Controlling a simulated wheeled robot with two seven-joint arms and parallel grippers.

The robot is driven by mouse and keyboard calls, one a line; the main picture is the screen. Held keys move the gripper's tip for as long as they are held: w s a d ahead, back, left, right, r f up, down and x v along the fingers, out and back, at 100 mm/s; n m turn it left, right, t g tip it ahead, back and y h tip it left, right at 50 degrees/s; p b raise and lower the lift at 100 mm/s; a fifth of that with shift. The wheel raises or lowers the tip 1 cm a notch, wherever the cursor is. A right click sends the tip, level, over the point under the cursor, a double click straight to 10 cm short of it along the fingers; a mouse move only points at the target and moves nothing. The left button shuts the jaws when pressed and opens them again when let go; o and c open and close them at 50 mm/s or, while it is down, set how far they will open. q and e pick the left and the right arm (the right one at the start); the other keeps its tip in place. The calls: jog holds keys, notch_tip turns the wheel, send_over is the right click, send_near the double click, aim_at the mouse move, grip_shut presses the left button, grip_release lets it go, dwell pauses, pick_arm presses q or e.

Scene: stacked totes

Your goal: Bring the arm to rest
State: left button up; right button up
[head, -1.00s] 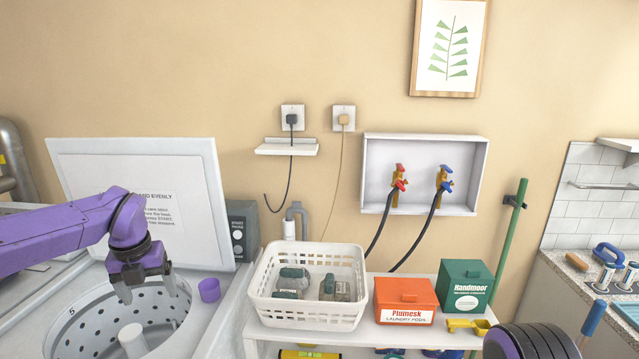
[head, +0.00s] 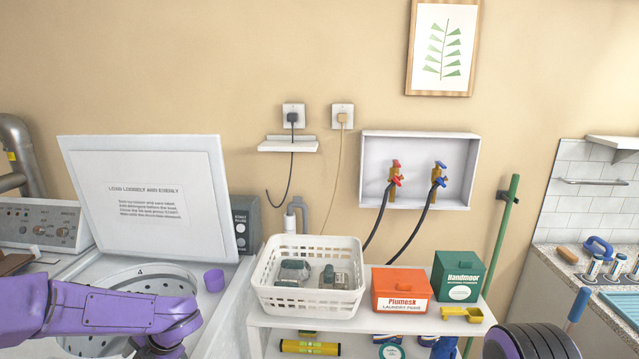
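My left arm, purple, comes in from the lower left across the front of the open washer (head: 225,300). Its wrist end is at the bottom edge of the head view, in front of the drum opening. The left gripper's fingertips are cut off below the picture, so I cannot tell if it is open or holds anything. My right gripper is not in view. A small purple cup (head: 214,280) stands on the washer top, right of the drum and apart from the arm.
The washer's raised lid (head: 150,215) stands behind the drum. A green pole (head: 505,235) stands farther right.

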pick_arm(q)
jog(key=s+d+f+m+t+y, duration=0.15)
jog(key=s+f+m+t, duration=0.25)
jog(key=s+f+m, duration=0.9)
jog(key=s+d+f+m+g+h, duration=0.1)
jog(key=s+d+f+m+h, duration=0.1)
jog(key=s+f+m, duration=0.3)
jog(key=s+d+f+m+h, duration=0.15)
jog(key=s+m, duration=0.25)
jog(key=s, duration=0.4)
jog(key=s+d+f+m+g+h, duration=0.1)
jog(key=s+d+f+m+h, duration=0.1)
jog(key=s+f+m, duration=0.3)
notch_tip(320, 180, down, 7)
jog(key=n+b, duration=0.1)
jog(key=b, duration=0.9)
jog(key=shift+n, duration=0.3)
